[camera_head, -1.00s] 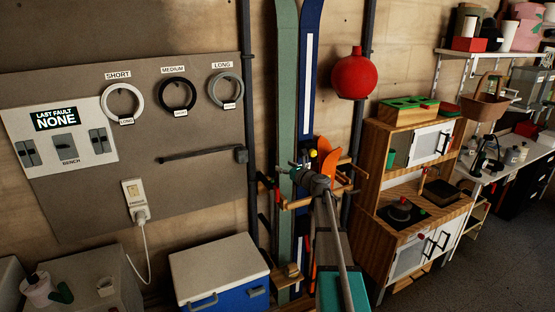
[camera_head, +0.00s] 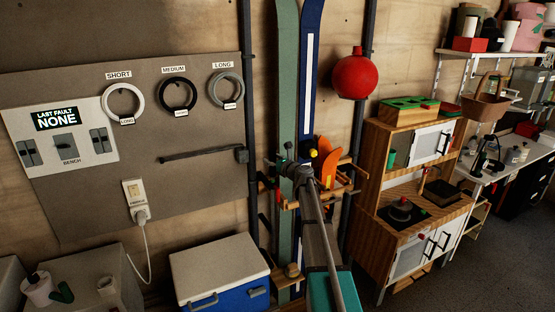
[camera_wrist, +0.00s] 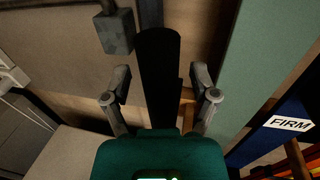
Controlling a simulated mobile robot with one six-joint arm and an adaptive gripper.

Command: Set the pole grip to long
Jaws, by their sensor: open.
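My gripper (camera_wrist: 160,84) is open, with one finger on each side of a black, round-topped grip-like piece (camera_wrist: 158,55) in the wrist view. The piece runs down toward my palm; I cannot tell whether it touches the fingers. In the head view my gripper (camera_head: 288,161) is in front of the green ski, partly hidden by my own arm. I cannot make out the pole or its length setting there. Rings under the labels SHORT (camera_head: 118,75), MEDIUM (camera_head: 174,69) and LONG (camera_head: 223,65) hang on the wall board.
Green (camera_head: 287,80) and blue skis (camera_head: 311,80) stand beside a dark pipe (camera_head: 248,90). A wall bar (camera_head: 200,154) ends in a dark box (camera_head: 241,154). A blue cooler (camera_head: 220,270) is below the board.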

